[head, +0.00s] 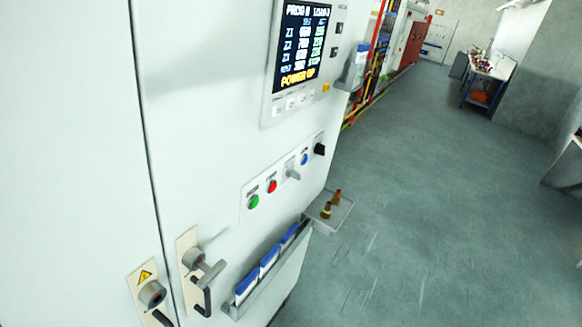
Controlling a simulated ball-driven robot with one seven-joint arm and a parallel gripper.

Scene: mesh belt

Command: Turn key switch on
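A white cabinet carries a light control panel (248,188) with a slanted row of controls. From left to right these are a green button (254,202), a red button (272,186), a grey protruding control (293,173), a blue button (304,159) and a black knob (319,149). The grey control looks like a key or lever on a small plate and may be the key switch, but it is too small to be sure. Its exact setting cannot be read. My gripper does not show in this view.
A display (303,45) above the panel reads "POWER UP". Door handles (205,275) stick out at lower left. A rack of blue-topped items (268,262) and a small shelf (338,212) with brass-coloured pieces project below the panel. The floor (430,200) at right is clear.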

